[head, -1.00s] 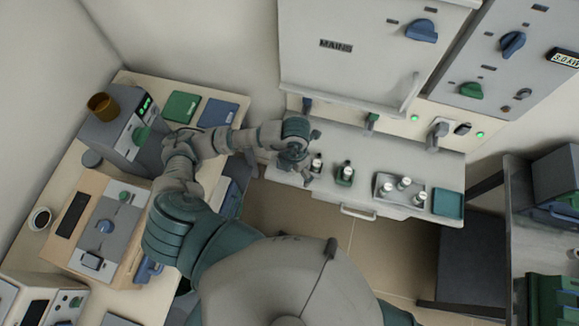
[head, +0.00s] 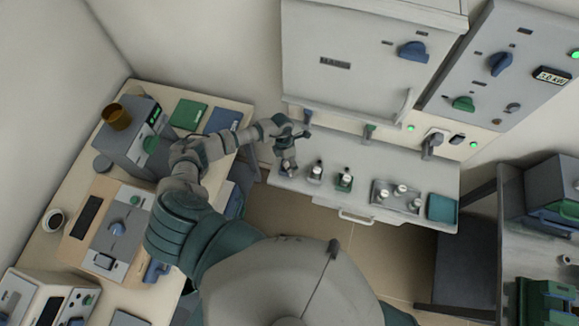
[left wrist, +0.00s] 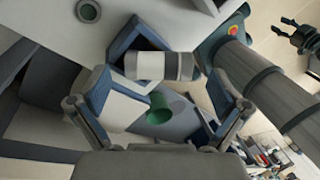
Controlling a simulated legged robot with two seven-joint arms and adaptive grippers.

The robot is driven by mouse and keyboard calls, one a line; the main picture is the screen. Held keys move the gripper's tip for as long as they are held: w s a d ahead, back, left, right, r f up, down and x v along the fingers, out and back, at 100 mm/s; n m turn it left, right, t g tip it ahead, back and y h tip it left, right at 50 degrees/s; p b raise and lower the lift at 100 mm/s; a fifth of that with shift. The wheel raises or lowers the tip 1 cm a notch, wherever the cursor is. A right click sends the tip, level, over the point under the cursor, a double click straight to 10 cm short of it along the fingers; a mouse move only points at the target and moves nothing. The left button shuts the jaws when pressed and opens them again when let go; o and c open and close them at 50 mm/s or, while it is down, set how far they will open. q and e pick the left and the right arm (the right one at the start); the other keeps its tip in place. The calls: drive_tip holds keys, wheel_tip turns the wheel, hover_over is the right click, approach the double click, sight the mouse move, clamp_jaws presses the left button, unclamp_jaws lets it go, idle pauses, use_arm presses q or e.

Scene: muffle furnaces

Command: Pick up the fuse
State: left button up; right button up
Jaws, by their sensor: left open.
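My left gripper (head: 288,169) points down over the left end of the pale shelf below the furnace, left of the first white-topped holder. In the left wrist view its two fingers (left wrist: 170,103) are spread apart. A short white cylinder with grey bands (left wrist: 150,66), which looks like the fuse, lies crosswise beyond and between them. I cannot tell whether they touch it. I cannot make this cylinder out in the head view. A dark claw at the upper right of the left wrist view looks like my right gripper (left wrist: 300,36); its opening is unclear.
On the shelf (head: 310,192) stand a dark holder (head: 315,172), a green holder (head: 345,180), a grey tray (head: 379,190) with several white-topped pieces, and a teal pad (head: 442,207). The furnace door (head: 345,65) rises behind. A left bench (head: 47,240) carries instruments.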

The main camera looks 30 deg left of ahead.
use_arm(q)
drive_tip(key=shift+s+f, duration=0.1)
drive_tip(key=shift+f, duration=0.3)
drive_tip(key=shift+a, duration=0.1)
drive_tip(key=c, duration=1.3)
drive_tip(key=shift+c, duration=0.2)
drive_tip(key=shift+r, duration=0.15)
drive_tip(key=shift+r, duration=0.6)
wheel_tip(320, 180, up, 2)
drive_tip(key=shift+r+b, duration=0.1)
drive_tip(key=shift+b, duration=0.2)
drive_tip(key=s+d+r+b, duration=0.1)
drive_tip(key=s+d, duration=0.7)
drive_tip(key=s, duration=0.6)
drive_tip(key=w+a+r+m+y, duration=0.1)
drive_tip(key=w+r+m+y, duration=0.1)
drive_tip(key=w+r+m, duration=0.7)
drive_tip(key=w+a+r+m+t+y, duration=0.1)
drive_tip(key=w+r+m+y, duration=0.2)
drive_tip(key=w+r+m, duration=0.7)
wheel_tip(320, 180, up, 3)
drive_tip(key=m, duration=1)
drive_tip(key=shift+a+f+t+y, duration=0.2)
drive_tip(key=shift+a+t+y, duration=0.05)
drive_tip(key=shift+t+y, duration=0.05)
